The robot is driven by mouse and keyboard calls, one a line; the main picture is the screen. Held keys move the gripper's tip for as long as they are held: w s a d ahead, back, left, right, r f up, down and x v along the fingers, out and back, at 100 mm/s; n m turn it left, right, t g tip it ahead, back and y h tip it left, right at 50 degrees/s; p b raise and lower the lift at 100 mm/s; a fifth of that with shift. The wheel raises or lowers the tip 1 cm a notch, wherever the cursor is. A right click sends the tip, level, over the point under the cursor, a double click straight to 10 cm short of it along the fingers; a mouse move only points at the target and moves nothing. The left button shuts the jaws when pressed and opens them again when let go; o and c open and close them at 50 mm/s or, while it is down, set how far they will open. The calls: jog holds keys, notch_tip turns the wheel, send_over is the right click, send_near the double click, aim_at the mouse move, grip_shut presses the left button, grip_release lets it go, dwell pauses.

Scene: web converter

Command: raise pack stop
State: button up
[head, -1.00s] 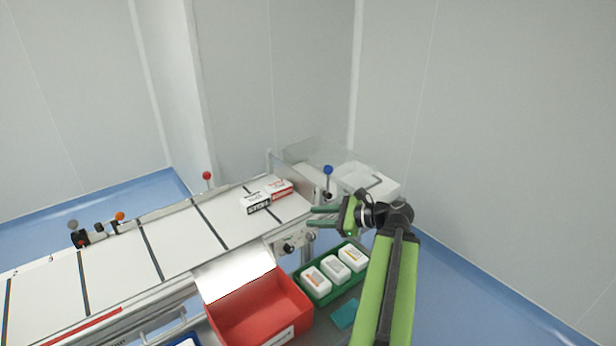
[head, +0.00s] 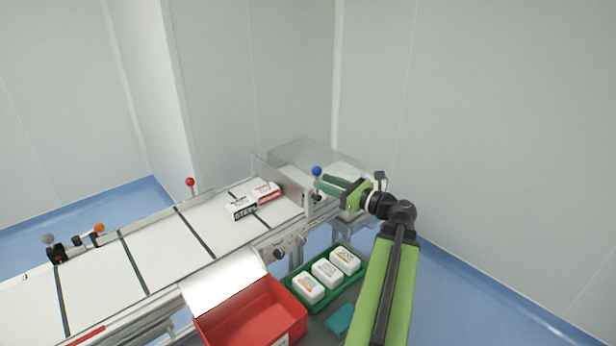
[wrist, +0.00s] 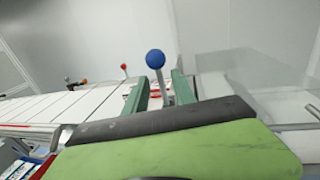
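A lever with a blue ball knob (head: 317,171) stands upright at the right end of the conveyor. It also shows in the wrist view, where the blue knob (wrist: 155,59) rises above my fingers on a thin grey stem. My gripper (head: 320,185) is at this lever, just below the knob. In the wrist view my gripper (wrist: 157,90) is open, with one green finger on each side of the stem; I see a gap on the left, while the right finger is close to the stem. A grey upright plate (head: 285,187) stands across the belt end beside the lever.
A white-and-black pack (head: 240,207) and a red-and-white pack (head: 265,191) lie on the belt (head: 160,245) near the plate. A red bin (head: 250,315) and a green tray (head: 322,300) of white packs are in front. A red-knobbed lever (head: 190,183) stands behind the belt.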

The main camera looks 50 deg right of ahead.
jog(key=w, duration=0.6)
jog(key=shift+w+a, duration=0.4)
grip_shut()
dwell(0.9)
